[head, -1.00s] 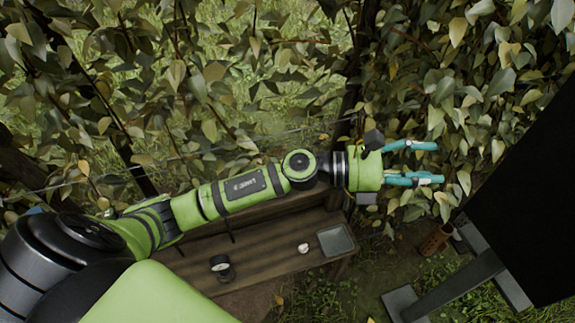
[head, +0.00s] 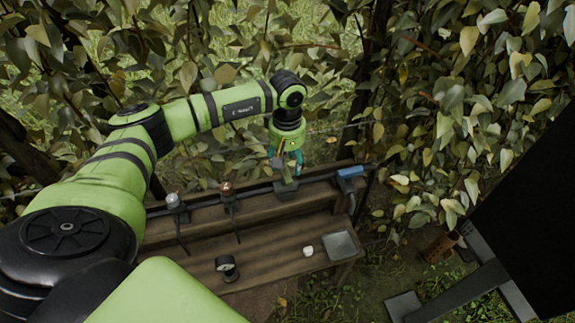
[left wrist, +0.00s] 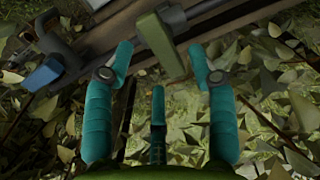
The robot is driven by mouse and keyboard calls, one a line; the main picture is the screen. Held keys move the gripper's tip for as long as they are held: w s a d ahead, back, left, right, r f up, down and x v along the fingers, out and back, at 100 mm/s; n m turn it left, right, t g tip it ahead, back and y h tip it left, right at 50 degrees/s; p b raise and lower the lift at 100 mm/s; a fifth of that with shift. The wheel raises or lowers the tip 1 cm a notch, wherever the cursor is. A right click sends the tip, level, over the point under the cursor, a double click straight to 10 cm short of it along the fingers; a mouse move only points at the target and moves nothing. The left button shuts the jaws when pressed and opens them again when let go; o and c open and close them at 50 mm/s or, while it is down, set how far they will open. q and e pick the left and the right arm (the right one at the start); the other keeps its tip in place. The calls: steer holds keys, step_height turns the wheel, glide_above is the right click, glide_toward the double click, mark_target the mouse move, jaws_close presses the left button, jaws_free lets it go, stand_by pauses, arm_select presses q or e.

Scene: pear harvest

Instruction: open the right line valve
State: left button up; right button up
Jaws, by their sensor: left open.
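A dark pipe line runs along the back of the wooden bench. An olive-green lever (head: 286,172) stands on a dark block there; I take it for the right line valve's handle. In the left wrist view the lever (left wrist: 158,42) shows as a slanted bar ahead of the fingers. My left gripper (head: 286,158) points down just behind and above the lever in the head view. In the left wrist view its teal fingers (left wrist: 161,60) are spread, with the lever in the gap between their tips. No clear contact shows. My right gripper is not in view.
A blue-handled fitting (head: 350,172) is right of the lever. A copper-topped fitting (head: 228,191) and a grey-topped one (head: 174,201) stand to the left. A round gauge (head: 227,267), a small white item (head: 308,251) and a grey tray (head: 342,245) lie on the lower shelf. Foliage surrounds the bench.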

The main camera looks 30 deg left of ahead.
mark_target(287, 171)
arm_select(q)
steer(key=shift+f, duration=1.5)
jaws_close()
